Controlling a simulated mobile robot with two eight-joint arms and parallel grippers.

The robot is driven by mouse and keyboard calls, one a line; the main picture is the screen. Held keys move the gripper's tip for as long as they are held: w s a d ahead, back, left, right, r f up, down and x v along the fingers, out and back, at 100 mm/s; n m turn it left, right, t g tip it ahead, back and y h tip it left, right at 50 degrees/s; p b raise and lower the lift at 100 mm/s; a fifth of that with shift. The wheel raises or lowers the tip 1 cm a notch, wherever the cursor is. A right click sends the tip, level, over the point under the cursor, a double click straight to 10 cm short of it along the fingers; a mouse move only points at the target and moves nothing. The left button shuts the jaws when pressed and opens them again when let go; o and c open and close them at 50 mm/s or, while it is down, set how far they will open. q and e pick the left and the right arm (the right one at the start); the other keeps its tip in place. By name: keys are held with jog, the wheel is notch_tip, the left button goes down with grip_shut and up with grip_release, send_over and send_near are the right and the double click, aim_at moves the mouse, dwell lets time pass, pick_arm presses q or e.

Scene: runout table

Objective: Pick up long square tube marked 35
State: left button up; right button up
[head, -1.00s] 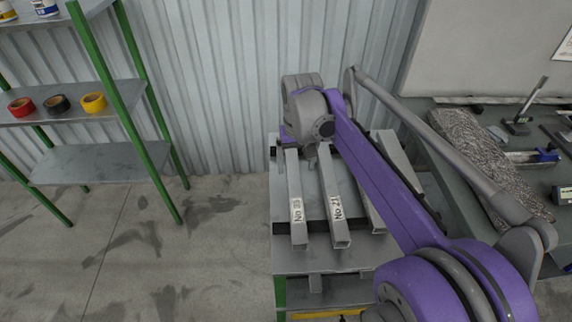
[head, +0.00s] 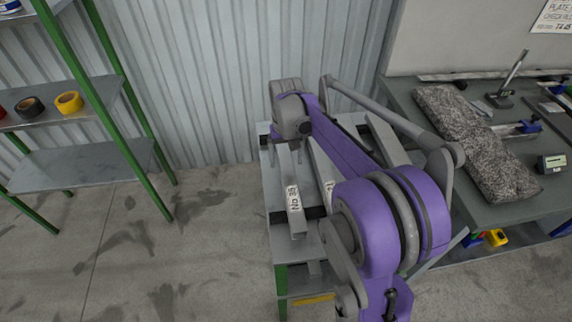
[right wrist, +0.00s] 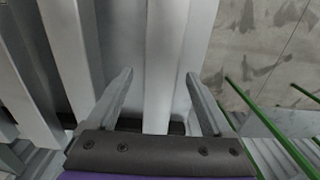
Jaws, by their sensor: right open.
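The square tube with a "No 35" label (head: 295,215), its digits small and hard to read, is the leftmost grey tube on the table in the head view. My right gripper (head: 294,143) is over its far part, pointing down. In the right wrist view the open fingers (right wrist: 159,74) stand on either side of a grey tube (right wrist: 166,35), with a gap on each side. This seems to be the same tube. I cannot tell how deep the fingertips reach. My left gripper is not in view.
A second labelled tube (head: 321,165) lies close to the right, partly hidden by my right arm. Another tube (head: 388,140) lies beyond the arm. A green-framed shelf (head: 80,165) stands left, with open floor between.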

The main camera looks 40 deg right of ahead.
jog(key=shift+f, duration=0.65)
grip_shut()
jog(key=shift+r, duration=0.1)
dwell(0.8)
